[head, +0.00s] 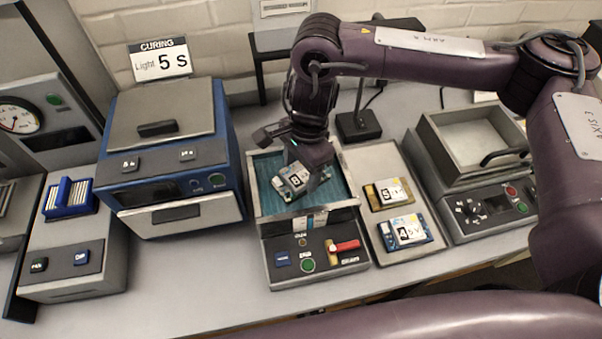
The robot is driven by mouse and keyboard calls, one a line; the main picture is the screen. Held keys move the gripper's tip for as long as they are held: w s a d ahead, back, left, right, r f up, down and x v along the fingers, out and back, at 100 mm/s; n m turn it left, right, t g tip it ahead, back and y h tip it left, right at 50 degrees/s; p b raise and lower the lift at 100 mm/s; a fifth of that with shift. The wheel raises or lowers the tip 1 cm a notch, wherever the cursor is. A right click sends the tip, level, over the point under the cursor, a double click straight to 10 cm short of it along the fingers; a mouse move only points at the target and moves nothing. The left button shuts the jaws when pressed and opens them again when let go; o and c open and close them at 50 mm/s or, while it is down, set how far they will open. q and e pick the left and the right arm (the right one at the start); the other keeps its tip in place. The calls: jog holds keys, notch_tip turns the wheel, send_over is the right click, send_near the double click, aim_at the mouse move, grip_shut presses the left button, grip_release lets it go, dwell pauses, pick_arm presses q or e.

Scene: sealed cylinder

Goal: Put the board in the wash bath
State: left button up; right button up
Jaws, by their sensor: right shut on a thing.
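My right gripper (304,178) reaches down over the wash bath (347,205), an open tank with teal liquid and a control panel in front. It is shut on a board (289,184) with a white label, which it holds tilted at the bath's opening. I cannot tell whether the board touches the liquid. The gripper's fingers are partly hidden by the wrist and the board. My left gripper is not in view.
A tray (417,208) right of the bath holds two boards (388,193) (405,232). A blue curing oven (170,150) stands left, beside a blue rack (68,197). Bare bench shows in front.

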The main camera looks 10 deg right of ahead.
aim_at(301, 172)
notch_tip(301, 172, down, 2)
jog(key=shift+f+p, duration=0.25)
jog(key=shift+p, duration=0.15)
jog(key=shift+w+f, duration=0.1)
jog(key=shift+f, duration=0.15)
jog(key=shift+f+b, duration=0.2)
jog(key=shift+b, duration=0.15)
jog(key=o, duration=1.3)
jog(key=shift+r, duration=0.2)
jog(key=shift+r, duration=0.15)
jog(key=r, duration=0.1)
jog(key=r+b, duration=0.1)
jog(key=r, duration=0.2)
jog(key=shift+w+d+r+b, duration=0.15)
jog(key=shift+d+r+b, duration=0.15)
jog(key=shift+r, duration=0.05)
notch_tip(301, 172, up, 7)
jog(key=shift+d, duration=0.4)
